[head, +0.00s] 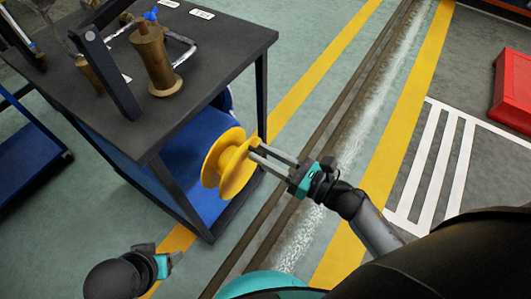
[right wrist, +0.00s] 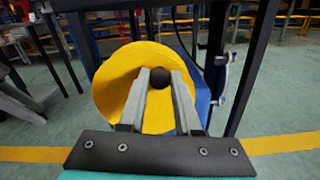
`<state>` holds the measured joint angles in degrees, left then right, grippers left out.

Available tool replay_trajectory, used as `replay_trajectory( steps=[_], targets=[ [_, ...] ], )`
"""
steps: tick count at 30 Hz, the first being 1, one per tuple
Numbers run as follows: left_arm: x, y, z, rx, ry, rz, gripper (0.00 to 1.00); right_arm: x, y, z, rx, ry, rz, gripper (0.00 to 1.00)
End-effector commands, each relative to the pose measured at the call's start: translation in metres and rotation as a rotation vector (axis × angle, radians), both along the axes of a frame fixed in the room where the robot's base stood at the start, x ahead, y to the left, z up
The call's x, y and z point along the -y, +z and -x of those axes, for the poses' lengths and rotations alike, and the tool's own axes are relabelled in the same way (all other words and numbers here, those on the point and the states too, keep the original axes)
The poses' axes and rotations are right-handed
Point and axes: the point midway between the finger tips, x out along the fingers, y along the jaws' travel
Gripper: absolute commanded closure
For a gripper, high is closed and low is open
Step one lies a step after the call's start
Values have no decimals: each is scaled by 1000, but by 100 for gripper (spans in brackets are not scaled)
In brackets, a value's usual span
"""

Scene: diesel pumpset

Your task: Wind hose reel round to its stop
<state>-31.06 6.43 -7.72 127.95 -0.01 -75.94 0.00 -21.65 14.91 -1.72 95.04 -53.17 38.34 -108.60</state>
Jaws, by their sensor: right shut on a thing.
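The hose reel is a yellow disc-shaped spool (head: 226,165) mounted at the side of the dark pumpset stand, under its top. In the right wrist view the yellow reel (right wrist: 116,88) fills the middle, with a dark round knob (right wrist: 160,77) between my fingertips. My right gripper (head: 258,150) reaches in from the right and is shut on this knob; in the right wrist view its two fingers (right wrist: 160,80) lie on either side of it. My left gripper (head: 172,260) is low at the left, away from the reel; its fingers are too small to read.
The dark stand top (head: 215,60) holds a brass cylinder (head: 152,62) and an upright dark bar (head: 110,75). A stand leg (head: 180,195) is close to the reel's left. A red bin (head: 513,88) stands far right. The floor right of the stand is clear.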

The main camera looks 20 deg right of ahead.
Motion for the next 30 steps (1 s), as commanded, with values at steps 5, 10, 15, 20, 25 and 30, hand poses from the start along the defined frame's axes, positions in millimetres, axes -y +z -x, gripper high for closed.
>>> replay_trajectory(
  steps=[5,10,15,20,25,30],
  targets=[
    [0,0,0,1,0,-1,39,0,0,1,-2,1,-2,65],
    [0,0,-1,2,0,-1,39,0,0,0,-2,1,-2,46],
    [0,1,-3,7,-1,0,39,0,0,0,-2,1,-2,39],
    [0,1,-4,10,0,0,39,0,0,0,-1,1,-2,39],
    [0,2,-5,11,-1,-1,39,1,0,1,-2,1,-2,39],
    [0,2,-5,12,-3,0,39,11,-1,15,-6,0,-1,39]
  ],
)
